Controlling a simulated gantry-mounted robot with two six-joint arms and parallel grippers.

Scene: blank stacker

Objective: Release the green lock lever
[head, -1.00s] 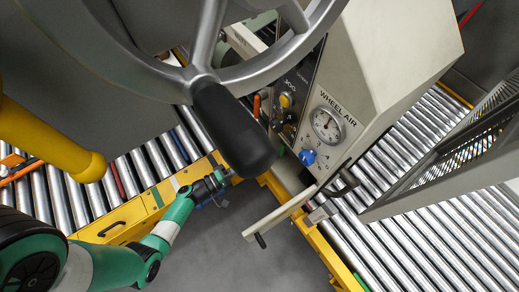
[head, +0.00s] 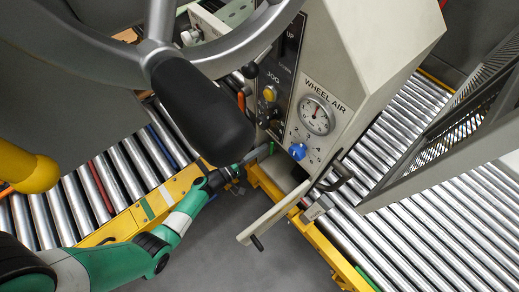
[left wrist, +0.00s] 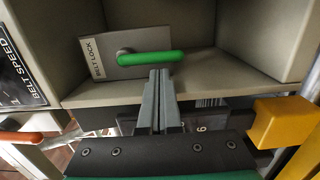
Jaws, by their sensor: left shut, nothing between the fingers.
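The green lock lever (left wrist: 150,57) lies roughly level on a grey plate labelled BELT LOCK (left wrist: 98,55), inside a recess of the beige console (left wrist: 255,25). My left gripper (left wrist: 159,76) is shut and empty. Its fingertips appear just below the lever's middle in the left wrist view; I cannot tell whether they touch it. In the head view my left gripper (head: 264,152) reaches toward the lower left side of the console, by a small green piece that is probably the lever. My right gripper is not in view.
A large grey handwheel with a black handle (head: 203,110) hangs over the arm in the head view. A blue knob (head: 297,151) and a gauge (head: 316,115) are on the console. A yellow block (left wrist: 285,122) stands right of the fingers, an orange handle (left wrist: 20,137) left.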

